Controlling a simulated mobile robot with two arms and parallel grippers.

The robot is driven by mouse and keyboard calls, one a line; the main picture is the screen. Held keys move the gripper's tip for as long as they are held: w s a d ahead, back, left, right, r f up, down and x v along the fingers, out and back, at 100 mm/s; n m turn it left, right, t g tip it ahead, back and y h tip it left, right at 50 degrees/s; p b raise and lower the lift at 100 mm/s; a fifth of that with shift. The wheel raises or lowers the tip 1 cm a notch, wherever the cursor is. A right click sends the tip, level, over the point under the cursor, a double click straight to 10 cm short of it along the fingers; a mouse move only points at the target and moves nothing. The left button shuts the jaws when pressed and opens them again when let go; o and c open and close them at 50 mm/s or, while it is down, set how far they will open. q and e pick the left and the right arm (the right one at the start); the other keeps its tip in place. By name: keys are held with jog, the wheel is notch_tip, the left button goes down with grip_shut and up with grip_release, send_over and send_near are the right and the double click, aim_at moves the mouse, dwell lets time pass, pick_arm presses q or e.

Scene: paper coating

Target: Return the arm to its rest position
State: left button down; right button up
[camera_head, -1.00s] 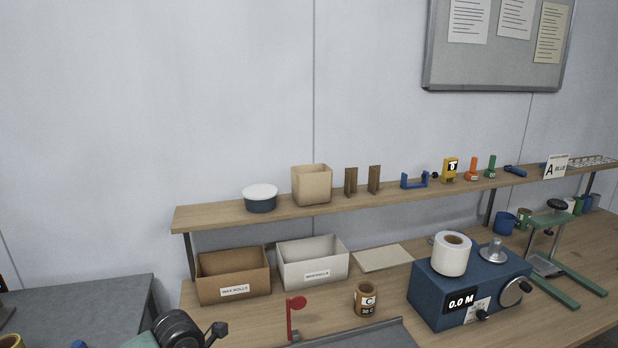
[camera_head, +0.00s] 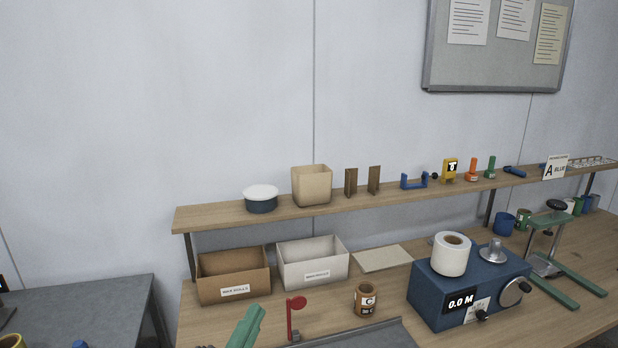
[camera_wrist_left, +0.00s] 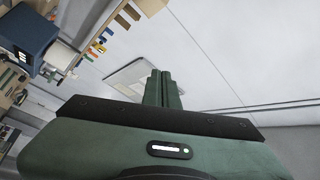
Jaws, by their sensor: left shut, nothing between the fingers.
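My left gripper (camera_head: 254,312) shows at the bottom edge of the head view, left of centre, in front of the long bench. Only its green end shows there; the rest of the arm is below the frame. In the left wrist view, its two green fingers (camera_wrist_left: 163,82) are together with nothing between them. They point up in that picture toward the pale wall and the notice board (camera_wrist_left: 140,75). My right gripper is in neither view.
The small red flag (camera_head: 295,303) stands just right of my left gripper. Behind it are a brown box (camera_head: 233,290), a white box (camera_head: 313,275) and a wooden shelf (camera_head: 230,217). A blue machine (camera_head: 440,300) with a white roll (camera_head: 452,254) stands to the right.

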pick_arm(q)
jog(key=s+a+f+n+g+y, duration=0.35)
jog(key=a+f+n+y, duration=0.4)
jog(key=f, duration=0.35)
jog(key=s+a+f+n+g+h, duration=0.1)
jog(key=s+a+f+n+g, duration=0.1)
jog(key=s+f+g, duration=0.6)
jog(key=s+a+f+n+g, duration=0.1)
jog(key=s+f+n+g, duration=0.3)
jog(key=s+f, duration=0.75)
jog(key=s+f+m+g+b, duration=0.1)
jog(key=s+f+b, duration=0.1)
jog(key=f, duration=1.2)
jog(key=s+f+g+b, duration=0.1)
jog(key=s+f+b, duration=0.2)
jog(key=f, duration=1.1)
jog(key=s+a+f+g+b, duration=0.1)
jog(key=s+a+f+b, duration=0.2)
jog(key=s+f, duration=1.3)
notch_tip(320, 180, down, 3)
jog(key=shift+f, duration=0.15)
jog(key=shift+a+m, duration=0.1)
jog(key=shift+m, duration=0.15)
